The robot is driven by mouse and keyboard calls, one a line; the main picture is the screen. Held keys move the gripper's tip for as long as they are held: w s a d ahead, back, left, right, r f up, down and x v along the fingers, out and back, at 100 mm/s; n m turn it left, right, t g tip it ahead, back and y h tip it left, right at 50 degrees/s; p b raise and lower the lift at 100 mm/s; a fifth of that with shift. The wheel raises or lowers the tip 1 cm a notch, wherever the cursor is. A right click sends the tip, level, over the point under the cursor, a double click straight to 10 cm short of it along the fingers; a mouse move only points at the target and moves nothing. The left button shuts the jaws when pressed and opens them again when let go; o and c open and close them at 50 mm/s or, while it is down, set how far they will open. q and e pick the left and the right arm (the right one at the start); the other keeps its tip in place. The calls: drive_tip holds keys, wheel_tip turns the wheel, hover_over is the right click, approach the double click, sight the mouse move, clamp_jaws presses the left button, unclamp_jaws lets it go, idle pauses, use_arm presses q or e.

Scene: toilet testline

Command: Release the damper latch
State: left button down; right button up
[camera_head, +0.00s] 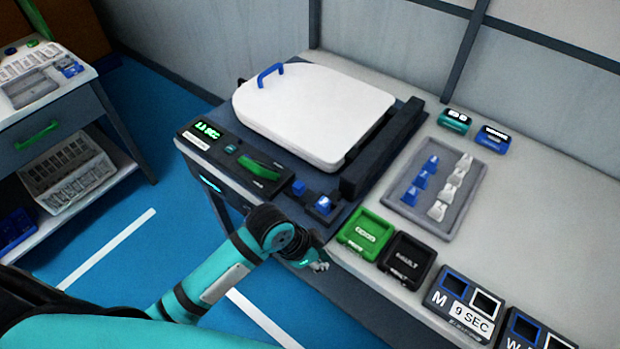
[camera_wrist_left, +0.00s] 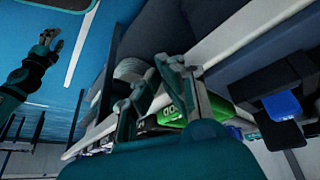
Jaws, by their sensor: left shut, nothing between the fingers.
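The test bench carries a white toilet lid (camera_head: 315,110) lying flat on a dark base, with a blue handle (camera_head: 270,74) at its far left edge. A blue latch-like part (camera_head: 323,205) sits at the base's near corner, beside a smaller blue block (camera_head: 299,188); I cannot tell which is the damper latch. A blue part also shows at the right of the left wrist view (camera_wrist_left: 282,105). My left gripper (camera_head: 318,264) is shut and empty, low at the bench's front edge, apart from the blue parts. My right gripper (camera_wrist_left: 49,40) appears small in the left wrist view; its jaw state is unclear.
A control panel with a green display (camera_head: 207,131) and green lever (camera_head: 261,168) is left of the blue parts. Green (camera_head: 366,236) and black (camera_head: 406,261) bins stand to the right. A grey tray (camera_head: 449,205) holds blue and white pieces. The blue floor is open at the left.

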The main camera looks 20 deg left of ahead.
use_arm(q)
drive_tip(key=w+r+m, duration=0.1)
drive_tip(key=w+d+r+m+g, duration=0.1)
drive_tip(key=m, duration=0.1)
drive_tip(key=w+r+m, duration=0.1)
drive_tip(key=shift+w+d+m, duration=0.2)
drive_tip(key=shift+d+m, duration=0.05)
drive_tip(key=shift+m, duration=0.05)
drive_tip(key=w+r+m, duration=0.1)
drive_tip(key=w+a+r+m+g, duration=0.1)
drive_tip(key=shift+w+m, duration=0.1)
drive_tip(key=shift+m, duration=0.3)
drive_tip(key=w+a+r+m, duration=0.1)
drive_tip(key=w+a+r+g, duration=0.1)
drive_tip(key=w+a, duration=0.1)
drive_tip(key=w+a+r+m+y, duration=0.1)
drive_tip(key=w, duration=0.1)
drive_tip(key=shift+a+r+m+g, duration=0.25)
drive_tip(key=shift+a+m+g, duration=0.05)
wheel_tip(320, 180, up, 7)
drive_tip(key=m, duration=0.1)
hover_over(307, 194)
drive_tip(key=a, duration=0.2)
drive_tip(key=shift+s+a+f, duration=0.1)
drive_tip(key=shift+a+f, duration=0.05)
use_arm(e)
drive_tip(key=shift+w+a+f, duration=0.2)
drive_tip(key=shift+w, duration=0.2)
